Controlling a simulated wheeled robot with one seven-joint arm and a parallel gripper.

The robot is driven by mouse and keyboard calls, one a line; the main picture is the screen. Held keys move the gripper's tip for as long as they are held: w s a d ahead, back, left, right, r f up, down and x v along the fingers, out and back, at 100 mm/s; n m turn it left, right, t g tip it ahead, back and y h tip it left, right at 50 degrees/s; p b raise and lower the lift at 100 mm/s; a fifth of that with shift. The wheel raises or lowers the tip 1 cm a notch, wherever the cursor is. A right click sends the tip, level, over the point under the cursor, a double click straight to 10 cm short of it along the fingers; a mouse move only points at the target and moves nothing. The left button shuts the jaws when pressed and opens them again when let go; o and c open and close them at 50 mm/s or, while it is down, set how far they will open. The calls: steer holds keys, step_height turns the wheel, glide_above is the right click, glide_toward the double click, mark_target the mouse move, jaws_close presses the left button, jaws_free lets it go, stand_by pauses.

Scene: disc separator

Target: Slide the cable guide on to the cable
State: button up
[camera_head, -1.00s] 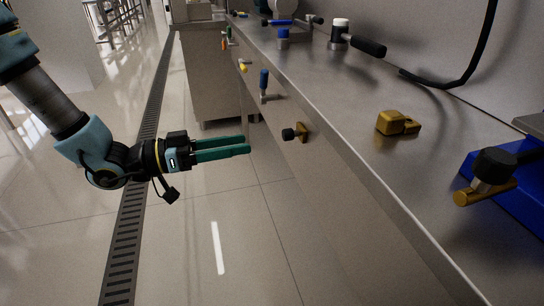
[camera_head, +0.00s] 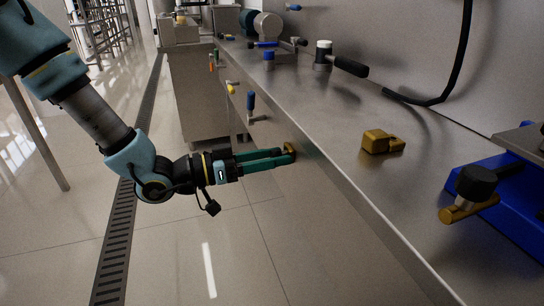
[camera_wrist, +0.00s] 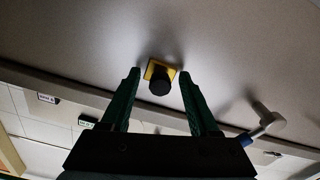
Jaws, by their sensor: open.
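The black cable (camera_head: 459,70) hangs down the wall at the right in the head view, and its free end bends onto the counter. A brass-coloured block (camera_head: 381,142), which may be the cable guide, lies on the counter near its front edge. My gripper (camera_head: 287,156) is open at the bench's front face, away from the cable and the block. In the wrist view its two green fingers (camera_wrist: 160,74) stand either side of a black knob (camera_wrist: 159,84) on a yellow plate (camera_wrist: 151,69). The fingers hide the knob in the head view; I cannot tell whether they touch it.
A blue device (camera_head: 504,196) with a black-capped brass fitting (camera_head: 474,187) stands at the right. A black-handled fitting (camera_head: 345,64) stands farther back on the counter. Blue-handled (camera_head: 251,102) and yellow-handled (camera_head: 230,88) fittings project from the bench front.

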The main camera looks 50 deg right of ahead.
steer(key=shift+c, duration=0.3)
jaws_close()
stand_by(1.0)
